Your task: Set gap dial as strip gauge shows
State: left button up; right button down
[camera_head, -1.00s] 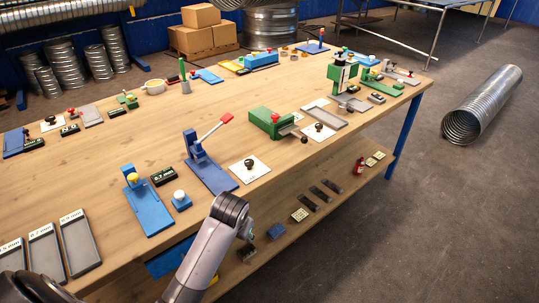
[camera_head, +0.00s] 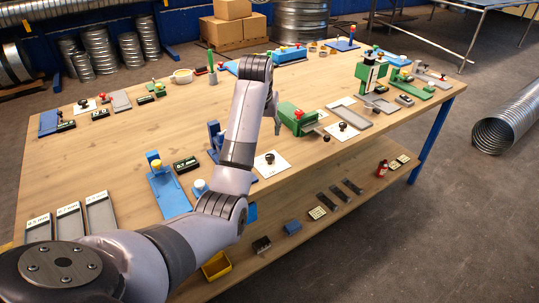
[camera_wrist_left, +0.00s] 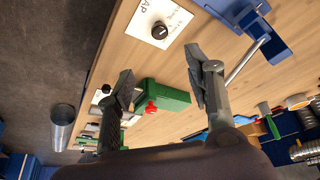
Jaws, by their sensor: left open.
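The gap dial is a black round knob (camera_head: 269,158) on a white card (camera_head: 268,170) near the table's front edge. In the wrist view the knob (camera_wrist_left: 160,31) shows beside printed letters, of which "AP" is readable. A blue gauge stand with a yellow knob (camera_head: 156,162) lies left of my arm, beside a small black display (camera_head: 186,164) whose digits are hard to read. I take these for the strip gauge. My left gripper (camera_wrist_left: 160,84) is open and empty above the table; the dial lies beyond its fingertips. My right gripper is out of view.
A green device with a red knob (camera_head: 297,118) stands right of the dial; it also shows between my fingers in the wrist view (camera_wrist_left: 163,97). A blue lever device (camera_head: 215,137) is partly hidden behind my arm. Labelled grey strips (camera_head: 99,215) lie at the left.

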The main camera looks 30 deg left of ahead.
aim_at(270, 156)
pick_arm(q)
jog(key=p+x, duration=0.1)
jog(key=x, duration=1.6)
jog(key=shift+w, duration=0.15)
jog(key=shift+c, duration=0.4)
jog(key=c, duration=1.1)
